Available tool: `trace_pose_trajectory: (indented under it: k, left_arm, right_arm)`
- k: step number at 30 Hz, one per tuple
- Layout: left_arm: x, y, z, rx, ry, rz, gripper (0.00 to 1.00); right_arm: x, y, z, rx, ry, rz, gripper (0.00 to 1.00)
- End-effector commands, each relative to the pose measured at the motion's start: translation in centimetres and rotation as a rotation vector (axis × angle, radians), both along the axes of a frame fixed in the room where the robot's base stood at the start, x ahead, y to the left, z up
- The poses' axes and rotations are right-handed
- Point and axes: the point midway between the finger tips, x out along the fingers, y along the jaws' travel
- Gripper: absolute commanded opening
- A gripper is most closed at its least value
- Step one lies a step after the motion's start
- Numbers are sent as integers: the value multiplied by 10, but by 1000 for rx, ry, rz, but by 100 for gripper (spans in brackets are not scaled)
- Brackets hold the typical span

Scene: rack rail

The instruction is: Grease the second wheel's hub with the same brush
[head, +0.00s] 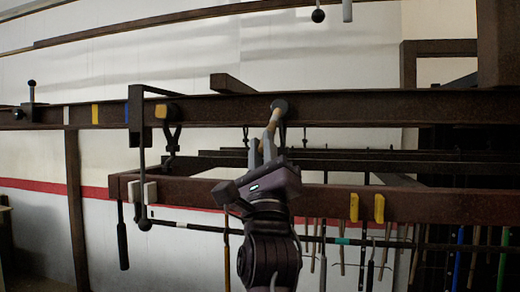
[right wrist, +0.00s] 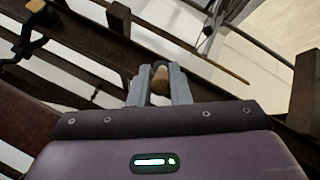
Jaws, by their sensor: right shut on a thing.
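My right gripper (head: 262,152) is raised in front of the rack rail (head: 370,108), its grey fingers pointing up. It is shut on a brush (head: 271,130) with a pale wooden handle. The brush slants up to a dark round wheel (head: 281,104) on the rail; its bristles cannot be made out, and I cannot tell whether it touches the hub. In the right wrist view the brush (right wrist: 160,78) shows as a short tan piece between the two fingers (right wrist: 159,88). A dark fitting with a tan block (head: 165,111) and a hook hangs at the rail farther left. My left gripper is not in view.
A bent dark rod (head: 141,175) hangs at the left. Several long-handled tools (head: 458,258) hang at the lower right. The white wall (head: 330,60) stands behind.

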Motion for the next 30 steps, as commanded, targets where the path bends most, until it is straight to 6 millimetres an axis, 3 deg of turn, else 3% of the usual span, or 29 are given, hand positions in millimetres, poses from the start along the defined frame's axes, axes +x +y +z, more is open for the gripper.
trace_pose_trajectory:
  k: [30]
  left_arm:
    - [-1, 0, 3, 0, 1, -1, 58]
  right_arm:
    - [-2, -8, 10, -1, 1, 1, 0]
